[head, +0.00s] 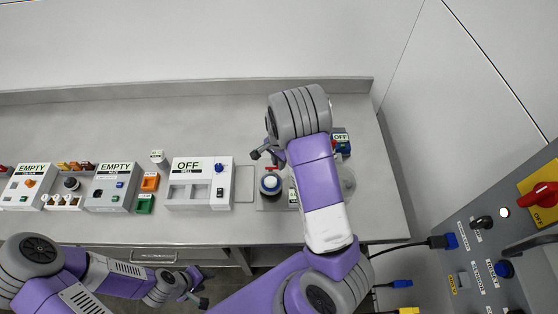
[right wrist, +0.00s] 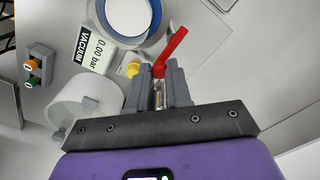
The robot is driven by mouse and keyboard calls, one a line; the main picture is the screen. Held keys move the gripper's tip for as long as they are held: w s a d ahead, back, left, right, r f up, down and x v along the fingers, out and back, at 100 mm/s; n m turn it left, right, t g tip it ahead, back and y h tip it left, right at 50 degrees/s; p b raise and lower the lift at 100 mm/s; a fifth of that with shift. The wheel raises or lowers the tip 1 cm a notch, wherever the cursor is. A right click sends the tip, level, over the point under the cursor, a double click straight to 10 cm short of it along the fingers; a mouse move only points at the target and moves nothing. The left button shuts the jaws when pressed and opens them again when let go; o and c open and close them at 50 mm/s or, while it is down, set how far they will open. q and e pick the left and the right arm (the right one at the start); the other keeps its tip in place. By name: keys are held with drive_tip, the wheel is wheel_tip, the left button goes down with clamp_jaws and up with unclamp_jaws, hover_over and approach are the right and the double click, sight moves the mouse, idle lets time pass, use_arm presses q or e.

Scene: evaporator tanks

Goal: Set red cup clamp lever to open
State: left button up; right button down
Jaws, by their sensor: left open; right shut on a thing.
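The red cup clamp lever (right wrist: 172,48) sticks up at a slant from between the fingers of my right gripper (right wrist: 160,88) in the right wrist view. The fingers are shut on its lower end, which they partly hide. In the head view my right gripper (head: 266,152) is beside the round blue-and-white cup fixture (head: 270,184), and a bit of red shows there. The cup (right wrist: 128,12) also shows as a white ring with a blue edge at the top of the right wrist view. My left gripper (head: 195,285) is open and empty, low in front of the bench edge.
A VACUUM display reading 0.00 bar (right wrist: 95,50), a yellow knob (right wrist: 133,69) and a clear round vessel (right wrist: 80,103) lie close to my right gripper. An OFF panel box (head: 200,183) stands left of the fixture. The back of the bench (head: 150,115) is clear.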

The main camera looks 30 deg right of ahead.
drive_tip(key=shift+a, duration=0.1)
drive_tip(key=c, duration=1.1)
unclamp_jaws()
drive_tip(key=shift+o, duration=0.2)
drive_tip(key=shift+r, duration=0.1)
wheel_tip(320, 180, up, 7)
drive_tip(key=shift+r, duration=0.2)
